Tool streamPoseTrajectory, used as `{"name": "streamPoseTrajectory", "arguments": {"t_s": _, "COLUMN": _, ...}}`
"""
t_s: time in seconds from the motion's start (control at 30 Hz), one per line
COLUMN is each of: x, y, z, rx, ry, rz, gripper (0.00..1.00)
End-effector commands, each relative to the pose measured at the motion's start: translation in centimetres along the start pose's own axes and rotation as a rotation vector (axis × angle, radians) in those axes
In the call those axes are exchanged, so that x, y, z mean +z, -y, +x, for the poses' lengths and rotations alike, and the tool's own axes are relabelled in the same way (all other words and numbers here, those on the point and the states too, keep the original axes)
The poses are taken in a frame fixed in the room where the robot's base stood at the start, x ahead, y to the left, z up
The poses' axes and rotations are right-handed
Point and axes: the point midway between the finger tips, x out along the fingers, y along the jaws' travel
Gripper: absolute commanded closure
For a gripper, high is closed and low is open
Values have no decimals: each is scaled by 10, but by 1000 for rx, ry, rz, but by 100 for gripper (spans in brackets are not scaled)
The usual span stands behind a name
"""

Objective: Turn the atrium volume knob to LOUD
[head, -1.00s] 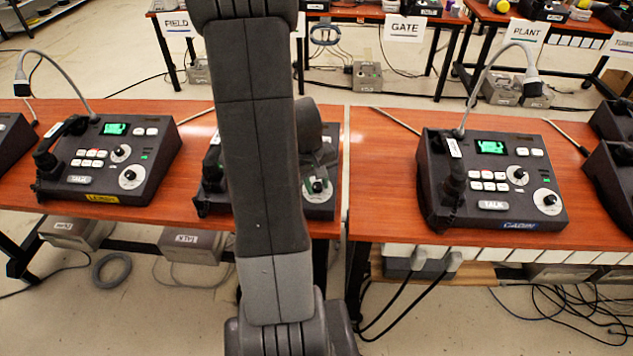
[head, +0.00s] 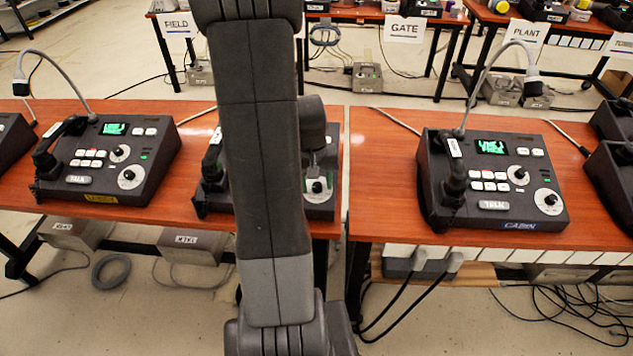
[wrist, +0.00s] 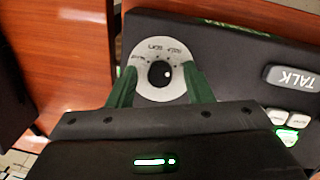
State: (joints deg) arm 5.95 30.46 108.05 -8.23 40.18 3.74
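The volume knob (wrist: 160,73) is a round black knob on a pale, lettered dial (wrist: 147,55), on the dark paging phone under my gripper. In the wrist view my gripper (wrist: 164,88) has its two green fingers apart, one on each side of the knob, with gaps between fingers and knob. The dial lettering is too blurred to read for sure, and so is the knob's setting. In the head view my arm hides most of this middle phone (head: 212,185), including its name label. The knob (head: 317,188) shows just right of my arm.
A similar phone (head: 105,165) stands on the left, and another phone (head: 495,180) labelled CABIN stands on the right table (head: 385,190). Both have gooseneck microphones rising behind. In the wrist view a TALK button (wrist: 290,77) lies right of the dial.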

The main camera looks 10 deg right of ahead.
Motion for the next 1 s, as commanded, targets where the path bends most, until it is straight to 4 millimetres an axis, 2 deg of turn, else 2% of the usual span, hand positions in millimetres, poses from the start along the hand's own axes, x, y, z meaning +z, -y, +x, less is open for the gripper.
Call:
{"name": "streamPoseTrajectory", "arguments": {"t_s": 0.23, "x": 0, "y": 0, "z": -2, "rx": 0, "ry": -1, "rz": -1, "gripper": 54}}
{"name": "streamPoseTrajectory", "arguments": {"t_s": 0.37, "x": -1, "y": 0, "z": -12, "rx": 1, "ry": -4, "rz": -1, "gripper": 54}}
{"name": "streamPoseTrajectory", "arguments": {"t_s": 0.47, "x": -1, "y": 0, "z": -29, "rx": 1, "ry": -5, "rz": -2, "gripper": 54}}
{"name": "streamPoseTrajectory", "arguments": {"t_s": 0.8, "x": -1, "y": 0, "z": -104, "rx": 0, "ry": -6, "rz": -1, "gripper": 54}}
{"name": "streamPoseTrajectory", "arguments": {"t_s": 1.0, "x": -1, "y": 0, "z": -131, "rx": 0, "ry": -3, "rz": 0, "gripper": 54}}
